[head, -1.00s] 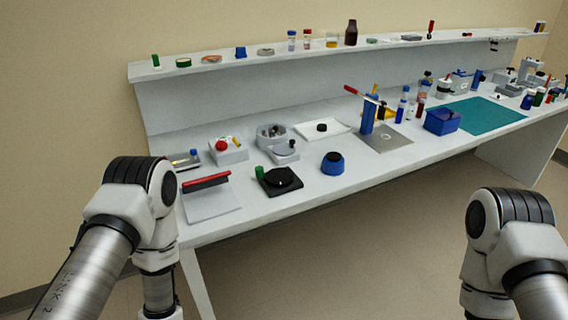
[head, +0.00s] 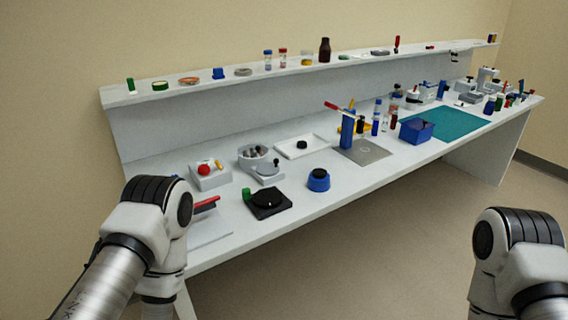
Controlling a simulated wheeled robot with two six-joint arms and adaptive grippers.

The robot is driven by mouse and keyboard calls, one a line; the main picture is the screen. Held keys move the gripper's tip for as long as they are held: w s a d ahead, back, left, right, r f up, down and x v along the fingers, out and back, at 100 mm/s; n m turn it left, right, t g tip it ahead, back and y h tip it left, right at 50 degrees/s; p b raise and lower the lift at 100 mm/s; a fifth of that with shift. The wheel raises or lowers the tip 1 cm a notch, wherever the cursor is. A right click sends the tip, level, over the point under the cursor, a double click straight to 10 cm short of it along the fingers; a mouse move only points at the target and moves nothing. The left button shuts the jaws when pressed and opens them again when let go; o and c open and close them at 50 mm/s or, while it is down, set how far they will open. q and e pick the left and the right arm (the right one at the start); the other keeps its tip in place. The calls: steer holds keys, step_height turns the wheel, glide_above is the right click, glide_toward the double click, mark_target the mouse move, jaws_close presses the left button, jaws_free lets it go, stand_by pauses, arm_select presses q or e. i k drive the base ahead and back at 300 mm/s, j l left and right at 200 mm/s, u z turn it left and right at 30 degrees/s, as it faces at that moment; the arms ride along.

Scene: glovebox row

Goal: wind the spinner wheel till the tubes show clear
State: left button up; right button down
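What looks like the spinner, a grey round bowl (head: 255,154) with small dark and light pieces in it, stands on the bench left of the middle. A grey base with a dark knob (head: 268,171) sits at its front. The pieces in the bowl are too small to tell whether they are tubes or whether their contents are clear. Neither of my grippers is in view; only my arm links show, at the lower left and lower right. They are apart from the spinner in the picture.
A black turntable-like device (head: 268,203) with a green knob and a blue round pot (head: 318,180) stand in front. A white box with a red button (head: 209,176) is to the left, a white tray (head: 301,146) behind. A shelf (head: 205,82) with small jars runs along the back.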

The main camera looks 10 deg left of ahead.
mark_target(265, 169)
steer(key=j+z, duration=0.3)
steer(key=j, duration=0.15)
steer(key=k+j+z, duration=0.1)
steer(key=j+z, duration=0.25)
steer(key=k+j+z, duration=0.1)
steer(key=j+z, duration=0.2)
steer(key=j, duration=0.2)
